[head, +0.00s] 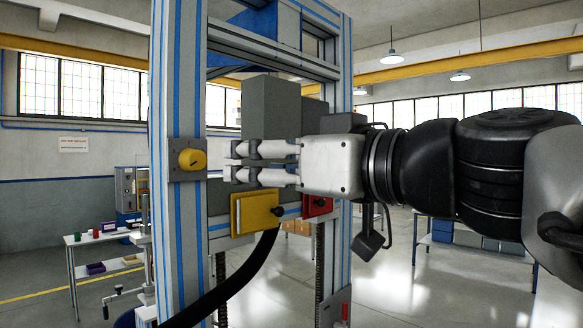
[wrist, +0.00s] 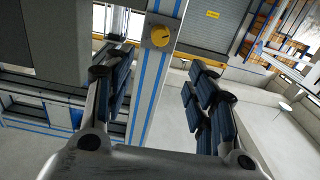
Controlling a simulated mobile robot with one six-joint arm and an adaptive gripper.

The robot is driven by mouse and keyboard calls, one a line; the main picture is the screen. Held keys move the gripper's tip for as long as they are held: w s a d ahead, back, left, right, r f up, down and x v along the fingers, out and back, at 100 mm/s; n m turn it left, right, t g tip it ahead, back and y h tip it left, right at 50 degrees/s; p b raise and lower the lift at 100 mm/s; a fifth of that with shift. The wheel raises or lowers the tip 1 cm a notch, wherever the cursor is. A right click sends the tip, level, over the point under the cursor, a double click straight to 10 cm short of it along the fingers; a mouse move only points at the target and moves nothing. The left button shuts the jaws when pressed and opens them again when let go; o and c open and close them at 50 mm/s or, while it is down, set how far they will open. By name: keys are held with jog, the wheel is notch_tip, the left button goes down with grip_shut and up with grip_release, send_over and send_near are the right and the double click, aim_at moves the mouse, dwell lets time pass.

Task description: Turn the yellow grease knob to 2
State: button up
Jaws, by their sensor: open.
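The round yellow knob (head: 192,159) sits on a grey square plate (head: 177,174) on the left upright of the machine frame. It also shows in the wrist view (wrist: 160,37), at the top middle, with a small dark mark on its face. I cannot read any numbers around it. My gripper (head: 229,162) is open and empty, pointing left, a short way to the right of the knob in the head view. In the wrist view the knob appears beyond the gap between my spread fingers (wrist: 162,78). No contact with the knob shows.
A yellow box (head: 254,213) and a red box (head: 317,206) sit just below my gripper. A thick black cable (head: 232,282) runs from the yellow box. The blue-striped left upright (head: 166,100) stands close by. A table (head: 110,238) with small items is further back.

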aim_at(198, 160)
jog(key=p+x, duration=0.3)
jog(key=x, duration=1.3)
jog(key=shift+w+a+f, duration=0.1)
jog(key=shift+w+a, duration=0.1)
jog(key=c, duration=1.1)
